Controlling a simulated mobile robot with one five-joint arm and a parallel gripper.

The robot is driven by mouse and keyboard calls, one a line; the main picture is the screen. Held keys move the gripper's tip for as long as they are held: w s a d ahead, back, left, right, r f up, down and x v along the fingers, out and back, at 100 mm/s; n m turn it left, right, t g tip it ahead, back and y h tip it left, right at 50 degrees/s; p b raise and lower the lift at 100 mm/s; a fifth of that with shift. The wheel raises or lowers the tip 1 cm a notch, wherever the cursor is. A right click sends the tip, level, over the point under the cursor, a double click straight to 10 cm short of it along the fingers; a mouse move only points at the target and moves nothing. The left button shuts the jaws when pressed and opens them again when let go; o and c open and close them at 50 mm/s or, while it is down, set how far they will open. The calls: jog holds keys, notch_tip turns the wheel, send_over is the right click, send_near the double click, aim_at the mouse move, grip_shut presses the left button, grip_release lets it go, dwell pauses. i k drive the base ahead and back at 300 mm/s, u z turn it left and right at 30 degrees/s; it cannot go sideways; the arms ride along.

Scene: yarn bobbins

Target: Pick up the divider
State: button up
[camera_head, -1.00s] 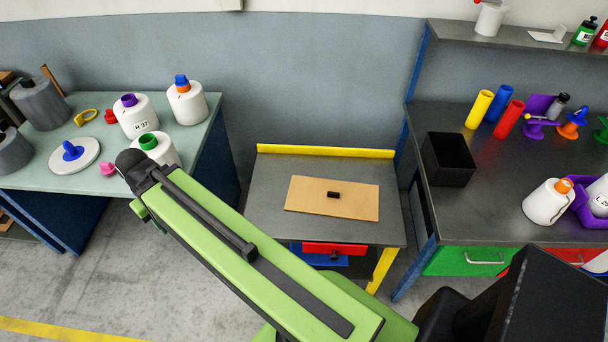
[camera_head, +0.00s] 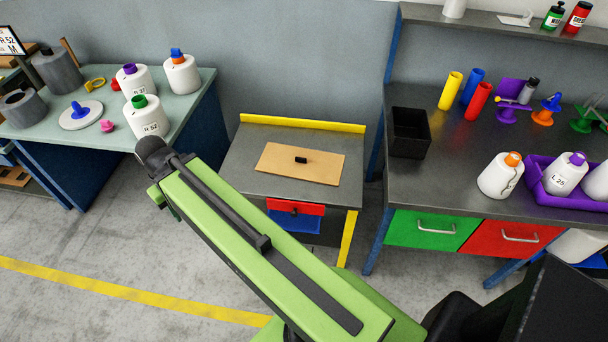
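The divider appears to be the flat tan board (camera_head: 282,166) with a small black handle (camera_head: 301,160) in its middle. It lies flat on the small grey table (camera_head: 245,183) in the centre of the head view. My green arm crosses the lower middle of the view, in front of that table and to its left. Its far end is beside the left table's near edge, well apart from the board. My gripper is not visible.
Left, a pale green table (camera_head: 60,142) holds white and grey bobbins. Right, a dark workbench (camera_head: 440,190) carries a black bin (camera_head: 410,133), coloured tubes and a purple tray (camera_head: 570,198) of bobbins. A yellow strip (camera_head: 300,123) edges the small table's back. Open floor lies front left.

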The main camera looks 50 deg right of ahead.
aim_at(303, 163)
jog(key=z, duration=0.15)
jog(key=i, duration=0.9)
jog(key=u, duration=0.05)
